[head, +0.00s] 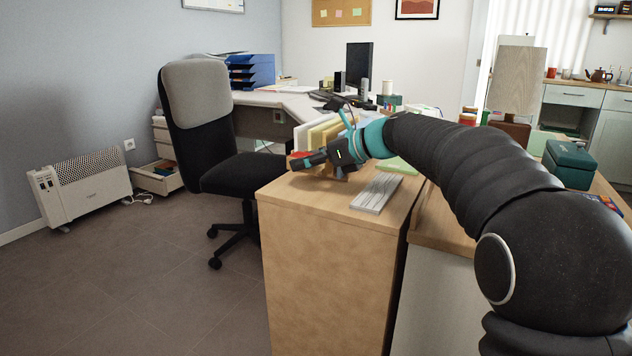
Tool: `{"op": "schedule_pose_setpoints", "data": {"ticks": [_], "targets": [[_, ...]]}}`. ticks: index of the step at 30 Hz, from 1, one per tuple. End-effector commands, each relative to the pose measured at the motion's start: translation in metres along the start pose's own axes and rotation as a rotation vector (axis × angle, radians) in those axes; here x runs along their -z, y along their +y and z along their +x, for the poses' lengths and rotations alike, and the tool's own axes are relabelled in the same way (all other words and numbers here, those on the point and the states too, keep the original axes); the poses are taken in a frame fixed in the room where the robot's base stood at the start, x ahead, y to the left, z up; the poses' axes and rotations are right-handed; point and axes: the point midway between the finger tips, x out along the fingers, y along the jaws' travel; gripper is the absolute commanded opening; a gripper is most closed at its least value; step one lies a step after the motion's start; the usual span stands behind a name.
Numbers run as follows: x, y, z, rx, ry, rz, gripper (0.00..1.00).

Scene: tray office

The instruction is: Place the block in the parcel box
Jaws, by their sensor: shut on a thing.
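My gripper (301,162) is at the end of my outstretched arm, low over the left part of the wooden cabinet top (330,193). It points left and its jaws are shut. A small red piece (299,155) shows at its fingertips and seems to be the block, mostly hidden by the fingers. I cannot tell for sure which thing is the parcel box. A dark green lidded box (569,164) stands on the right counter, with a brown box (511,131) behind it.
A grey keyboard-like slatted thing (377,192) lies on the cabinet top, right of my gripper. Upright cream and yellow folders (322,131) stand just behind it. An office chair (218,130) stands left, before a desk with a monitor (359,64). A white heater (82,187) stands by the wall.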

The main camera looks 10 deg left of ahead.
Motion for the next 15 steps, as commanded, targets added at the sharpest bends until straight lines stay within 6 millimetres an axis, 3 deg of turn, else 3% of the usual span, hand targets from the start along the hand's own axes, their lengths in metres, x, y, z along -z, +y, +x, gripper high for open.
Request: {"op": "schedule_pose_setpoints", "data": {"ticks": [15], "targets": [[0.045,-0.002,0.016,0.005,0.000,0.002,0.14]]}}
